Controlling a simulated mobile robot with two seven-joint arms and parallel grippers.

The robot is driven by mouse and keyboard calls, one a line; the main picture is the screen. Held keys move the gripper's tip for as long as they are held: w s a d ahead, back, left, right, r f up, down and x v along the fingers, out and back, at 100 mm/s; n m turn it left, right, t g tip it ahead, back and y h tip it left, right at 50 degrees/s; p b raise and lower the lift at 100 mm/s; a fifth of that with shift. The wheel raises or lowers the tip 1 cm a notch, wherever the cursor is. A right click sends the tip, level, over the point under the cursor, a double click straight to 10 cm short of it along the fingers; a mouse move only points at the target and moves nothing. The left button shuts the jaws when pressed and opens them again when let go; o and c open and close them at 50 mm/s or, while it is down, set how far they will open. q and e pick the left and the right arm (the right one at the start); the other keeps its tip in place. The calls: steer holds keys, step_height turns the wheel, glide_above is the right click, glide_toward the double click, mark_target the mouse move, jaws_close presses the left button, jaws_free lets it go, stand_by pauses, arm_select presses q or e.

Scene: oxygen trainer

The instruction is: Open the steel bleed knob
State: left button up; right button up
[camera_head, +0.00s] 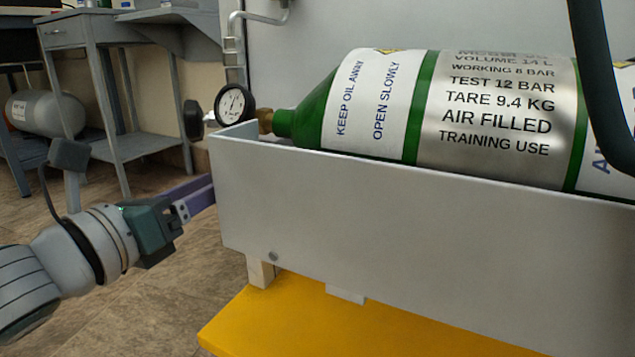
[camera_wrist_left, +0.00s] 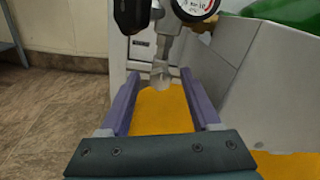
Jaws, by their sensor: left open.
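The steel bleed knob (camera_wrist_left: 160,74) hangs below the valve in the left wrist view. It shows between the two purple fingers of my open left gripper (camera_wrist_left: 160,80), with a visible gap on each side. I cannot tell whether it lies at fingertip depth or beyond. In the head view my left gripper (camera_head: 206,192) is beside the tray's left end, below the valve, and the bleed knob cannot be made out there. The round gauge (camera_head: 234,104) and a black handwheel (camera_head: 193,120) sit at the neck of the green and silver cylinder (camera_head: 312,112). My right gripper is out of view.
The cylinder lies in a grey tray (camera_head: 400,235) above a yellow base (camera_head: 300,320). The tray wall rises close to the right of my left gripper. A grey bench (camera_head: 125,147) stands behind at left. Open floor (camera_head: 150,300) lies below my left arm.

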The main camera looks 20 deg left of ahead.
arm_select(q)
jaws_close()
stand_by(0.4)
steer(key=shift+n, duration=0.3)
